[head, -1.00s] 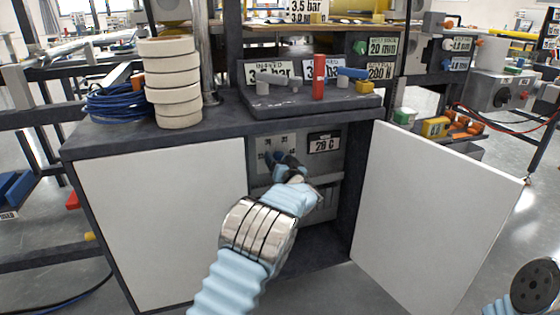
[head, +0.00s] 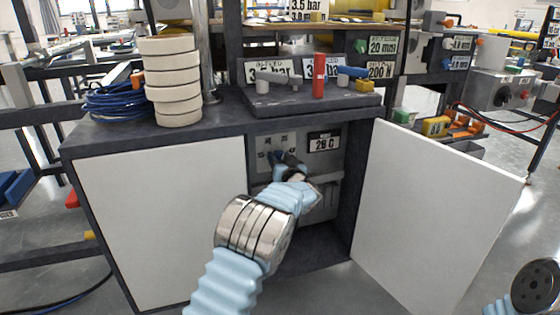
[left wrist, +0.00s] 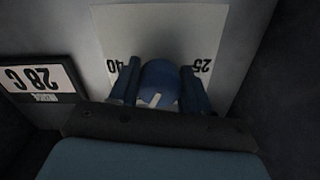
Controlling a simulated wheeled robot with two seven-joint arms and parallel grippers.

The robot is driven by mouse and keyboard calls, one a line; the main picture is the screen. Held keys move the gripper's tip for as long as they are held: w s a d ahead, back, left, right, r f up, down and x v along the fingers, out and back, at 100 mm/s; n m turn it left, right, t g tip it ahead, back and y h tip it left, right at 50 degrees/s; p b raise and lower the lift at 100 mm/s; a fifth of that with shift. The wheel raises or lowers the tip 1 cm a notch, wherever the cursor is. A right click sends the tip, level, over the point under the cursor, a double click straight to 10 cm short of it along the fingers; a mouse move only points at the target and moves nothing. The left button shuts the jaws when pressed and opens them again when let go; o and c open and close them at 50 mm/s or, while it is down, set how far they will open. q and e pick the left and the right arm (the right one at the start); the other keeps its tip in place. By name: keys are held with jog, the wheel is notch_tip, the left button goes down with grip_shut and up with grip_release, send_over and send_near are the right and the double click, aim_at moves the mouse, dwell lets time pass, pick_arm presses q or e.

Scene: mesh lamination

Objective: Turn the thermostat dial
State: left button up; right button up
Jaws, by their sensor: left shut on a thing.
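The thermostat dial (left wrist: 160,82) is a blue knob with a white pointer mark, set on a pale scale plate (left wrist: 160,35). The numbers 40 and 25 show on either side of it in the left wrist view. My left gripper (left wrist: 157,88) is shut on the dial, one dark finger on each side. In the head view my left gripper (head: 287,163) reaches into the open cabinet and hides most of the dial. A display (head: 324,142) beside the scale plate reads 28 C.
The cabinet's white right door (head: 435,215) stands open, and its left panel (head: 165,225) covers the left half. The dark cabinet top (head: 110,140) overhangs the opening and carries a stack of pale rings (head: 172,85) and a raised panel with levers.

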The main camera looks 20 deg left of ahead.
pick_arm(q)
jog(key=n, duration=0.1)
jog(key=n+b, duration=0.2)
jog(key=n, duration=0.1)
jog(key=shift+f, duration=0.25)
jog(key=n+b, duration=0.2)
jog(key=n, duration=0.2)
jog(key=n+b, duration=0.2)
jog(key=n, duration=0.1)
jog(key=shift+d+n, duration=0.1)
jog(key=shift+n, duration=0.2)
jog(key=n+b, duration=0.2)
jog(key=n, duration=0.1)
jog(key=shift+n+b, duration=0.3)
jog(key=n+b, duration=0.1)
jog(key=n, duration=0.1)
jog(key=shift+n+b, duration=0.3)
jog(key=shift+b, duration=0.1)
jog(key=n+b, duration=0.2)
jog(key=n, duration=0.1)
jog(key=n+b, duration=0.1)
jog(key=shift+w+d+r+n, duration=0.1)
jog(key=shift+r+n, duration=0.15)
jog(key=shift+n, duration=0.15)
jog(key=shift+r, duration=0.1)
jog(key=o, duration=1)
